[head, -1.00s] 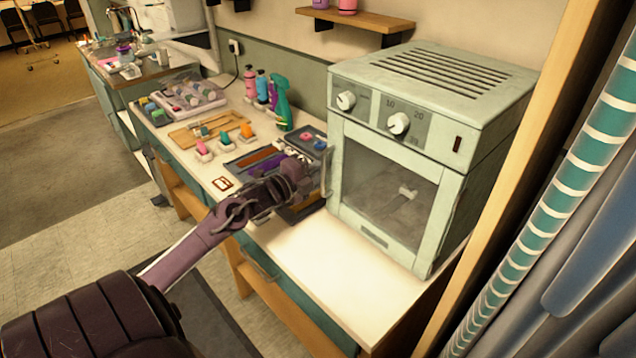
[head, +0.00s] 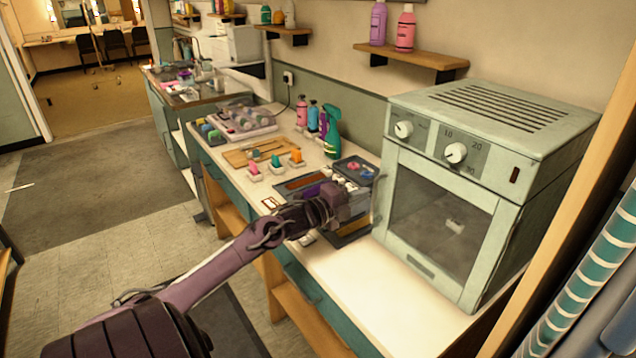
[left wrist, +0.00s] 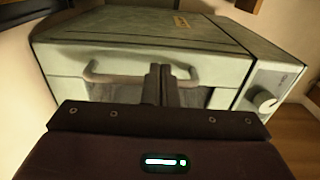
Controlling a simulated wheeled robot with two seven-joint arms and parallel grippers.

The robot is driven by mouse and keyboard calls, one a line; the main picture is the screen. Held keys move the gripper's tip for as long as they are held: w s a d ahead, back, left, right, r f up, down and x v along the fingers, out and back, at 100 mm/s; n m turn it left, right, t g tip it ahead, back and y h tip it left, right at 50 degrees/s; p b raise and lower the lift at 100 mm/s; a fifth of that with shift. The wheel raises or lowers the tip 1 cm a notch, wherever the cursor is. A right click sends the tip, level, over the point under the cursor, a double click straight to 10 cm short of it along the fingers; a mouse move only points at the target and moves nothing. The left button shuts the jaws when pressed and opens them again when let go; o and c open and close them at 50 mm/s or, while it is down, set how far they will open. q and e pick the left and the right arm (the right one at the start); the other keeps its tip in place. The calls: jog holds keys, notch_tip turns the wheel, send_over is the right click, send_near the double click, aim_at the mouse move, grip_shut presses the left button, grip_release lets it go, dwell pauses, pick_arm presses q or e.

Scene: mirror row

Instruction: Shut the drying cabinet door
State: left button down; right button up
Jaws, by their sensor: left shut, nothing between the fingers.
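The drying cabinet (head: 545,165) is a pale green box with two white knobs, standing at the right end of the counter. Its door (head: 420,270) has a dark window and looks shut or nearly shut; a small gap cannot be ruled out. The door's bar handle (left wrist: 110,78) shows in the left wrist view. My left gripper (head: 362,198) is at the door's handle side. In the left wrist view its closed, empty fingers (left wrist: 165,82) overlap the handle; whether they touch it I cannot tell. My right gripper is not in view.
Left of the cabinet, the counter holds trays, a green spray bottle (head: 332,132) and small pots. Bare counter (head: 370,300) lies in front of the cabinet. A wall shelf (head: 415,57) with bottles hangs above. A wooden post and striped rolls (head: 585,270) stand close on the right.

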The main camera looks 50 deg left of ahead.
pick_arm(q)
jog(key=s+a+b, duration=0.1)
jog(key=s, duration=0.9)
jog(key=shift+f+b, duration=0.15)
jog(key=shift+b, duration=0.2)
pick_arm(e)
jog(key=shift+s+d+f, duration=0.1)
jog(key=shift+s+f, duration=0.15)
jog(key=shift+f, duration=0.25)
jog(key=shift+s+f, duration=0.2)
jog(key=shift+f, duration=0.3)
pick_arm(q)
jog(key=shift+s, duration=0.1)
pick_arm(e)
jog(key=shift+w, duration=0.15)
